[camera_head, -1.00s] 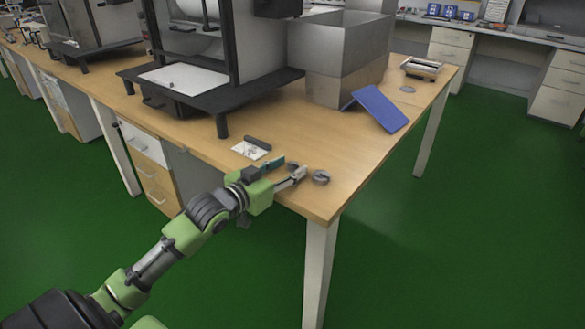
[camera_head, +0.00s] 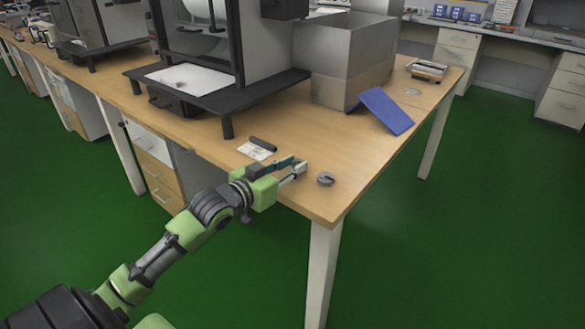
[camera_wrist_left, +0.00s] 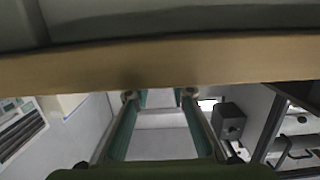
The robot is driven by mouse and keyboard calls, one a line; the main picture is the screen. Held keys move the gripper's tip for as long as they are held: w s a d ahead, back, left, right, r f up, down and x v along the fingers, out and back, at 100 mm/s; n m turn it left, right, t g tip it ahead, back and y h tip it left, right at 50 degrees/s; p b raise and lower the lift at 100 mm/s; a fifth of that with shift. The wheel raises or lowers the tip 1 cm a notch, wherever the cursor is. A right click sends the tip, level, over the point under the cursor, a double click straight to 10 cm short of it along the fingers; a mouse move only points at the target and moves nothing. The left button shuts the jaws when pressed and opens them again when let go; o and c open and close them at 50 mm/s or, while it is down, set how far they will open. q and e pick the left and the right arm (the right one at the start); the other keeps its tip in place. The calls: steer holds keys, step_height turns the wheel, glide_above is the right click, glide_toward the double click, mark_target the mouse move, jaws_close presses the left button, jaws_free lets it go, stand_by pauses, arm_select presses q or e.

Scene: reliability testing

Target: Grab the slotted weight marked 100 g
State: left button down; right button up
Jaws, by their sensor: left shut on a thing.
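My left gripper (camera_head: 299,168) is over the table near its front corner, its fingers shut on a small grey thing, mostly hidden by the fingertips, that looks like a slotted weight. No mark can be read on it. Another grey slotted weight (camera_head: 326,179) lies flat on the table just right of the fingertips, apart from them; its mark is too small to read. In the left wrist view the two fingers (camera_wrist_left: 159,96) show with a gap between them, and what they hold cannot be made out. My right gripper is not in view.
The wooden table (camera_head: 340,150) ends in a corner just in front of the gripper. A white card (camera_head: 254,152) with a dark bar (camera_head: 263,144) lies left of the gripper. A blue slanted panel (camera_head: 386,111), a grey box (camera_head: 342,65) and a black-framed apparatus (camera_head: 228,80) stand behind.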

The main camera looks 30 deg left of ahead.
arm_select(q)
steer(key=s+a+r+p, duration=0.4)
steer(key=s+a+r, duration=0.4)
steer(key=a+r, duration=0.3)
steer(key=shift+a+r, duration=0.2)
steer(key=shift+r, duration=0.2)
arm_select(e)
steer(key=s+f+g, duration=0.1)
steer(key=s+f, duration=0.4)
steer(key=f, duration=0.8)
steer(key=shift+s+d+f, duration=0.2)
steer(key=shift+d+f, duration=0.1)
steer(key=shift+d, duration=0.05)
